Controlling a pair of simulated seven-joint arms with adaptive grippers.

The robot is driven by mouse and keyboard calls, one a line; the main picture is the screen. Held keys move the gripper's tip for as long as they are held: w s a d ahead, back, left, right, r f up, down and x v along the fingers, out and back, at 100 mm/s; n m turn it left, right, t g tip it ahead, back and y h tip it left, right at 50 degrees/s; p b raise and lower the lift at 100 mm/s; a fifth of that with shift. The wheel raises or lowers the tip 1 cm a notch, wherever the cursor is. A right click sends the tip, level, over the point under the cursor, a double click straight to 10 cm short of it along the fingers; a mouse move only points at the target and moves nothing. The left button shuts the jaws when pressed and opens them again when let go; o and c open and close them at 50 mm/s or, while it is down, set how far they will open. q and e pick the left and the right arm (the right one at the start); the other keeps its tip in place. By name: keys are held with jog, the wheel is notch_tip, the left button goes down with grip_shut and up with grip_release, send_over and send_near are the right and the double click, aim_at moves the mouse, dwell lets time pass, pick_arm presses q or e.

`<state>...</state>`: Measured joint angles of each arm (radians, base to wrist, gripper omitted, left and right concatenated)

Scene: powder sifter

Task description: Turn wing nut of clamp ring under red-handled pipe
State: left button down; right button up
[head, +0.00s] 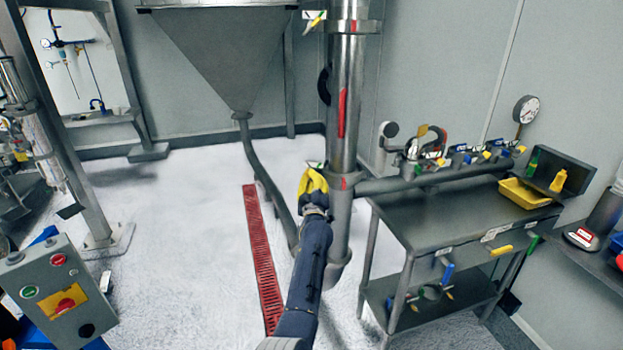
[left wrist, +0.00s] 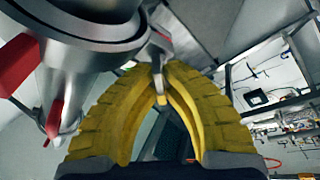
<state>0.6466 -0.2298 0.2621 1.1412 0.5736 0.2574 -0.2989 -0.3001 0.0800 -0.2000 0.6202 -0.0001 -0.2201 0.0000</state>
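The steel pipe (head: 347,70) with a red handle (head: 342,112) stands upright at the centre of the head view. A clamp ring (head: 343,181) circles it below the handle. In the left wrist view the ring (left wrist: 75,25) fills the upper left, with red parts (left wrist: 18,62) beside it. My left gripper (head: 314,178) is at the ring's left side. Its yellow fingers (left wrist: 160,70) come together at the tips, closed on the small metal wing nut (left wrist: 160,96), which has a yellow end. The fingers partly hide the nut. My right gripper is not in view.
A steel hopper (head: 215,50) with a hose is behind on the left. A red floor grate (head: 258,250) runs left of my arm. A steel table (head: 440,215) with a valve row and a yellow tray (head: 525,196) stands right. A control box (head: 55,300) is at lower left.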

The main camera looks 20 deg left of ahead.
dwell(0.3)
pick_arm(q)
jog(key=c, duration=1.5)
grip_release()
jog(key=shift+c, duration=0.2)
jog(key=shift+a, duration=0.1)
